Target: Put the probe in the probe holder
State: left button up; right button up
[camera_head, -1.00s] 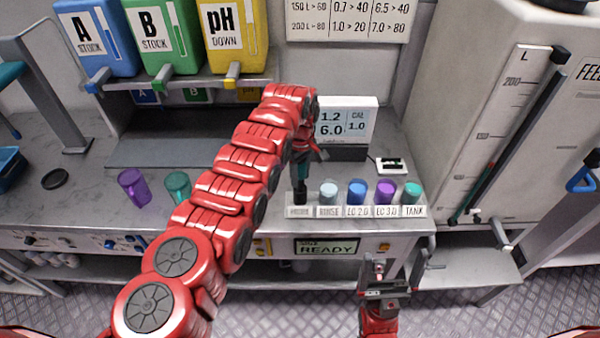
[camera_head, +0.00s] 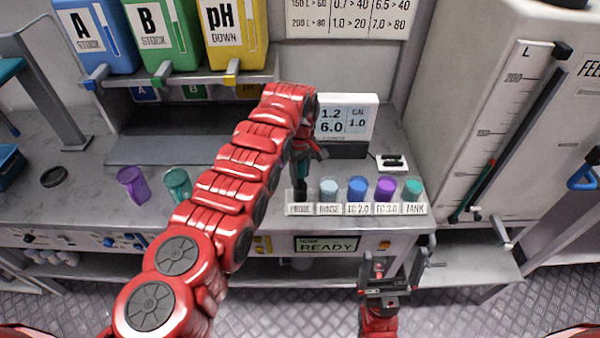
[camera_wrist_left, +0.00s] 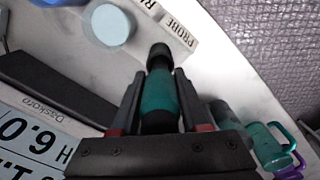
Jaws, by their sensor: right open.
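The probe (camera_head: 301,171) has a teal body and a black end. It stands roughly upright above the slot labelled PROBE, the probe holder (camera_head: 299,210), at the left end of the labelled row. My left gripper (camera_head: 304,156) is around the probe's upper part, partly hidden by my red arm. In the left wrist view the probe (camera_wrist_left: 159,97) lies between the two dark fingers, which look closed on its teal body. Its black end is close to the PROBE label. I cannot tell whether the end is seated. My right gripper (camera_head: 388,279) is open and empty, low in front of the bench.
Rinse (camera_head: 329,190), EC 2.0 (camera_head: 357,190), EC 3.0 (camera_head: 386,189) and tank (camera_head: 413,191) cups stand right of the holder. A meter display (camera_head: 346,121) is behind.

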pick_arm(q)
jog(key=o, duration=0.4)
jog(key=shift+r, duration=0.55)
notch_tip(320, 180, up, 7)
jog(key=shift+f+b, duration=0.1)
jog(key=shift+b, duration=1.1)
notch_tip(320, 180, up, 8)
jog(key=p, duration=0.5)
jog(key=shift+p, duration=0.4)
jog(key=shift+r+p, duration=0.75)
jog(key=shift+f, duration=0.1)
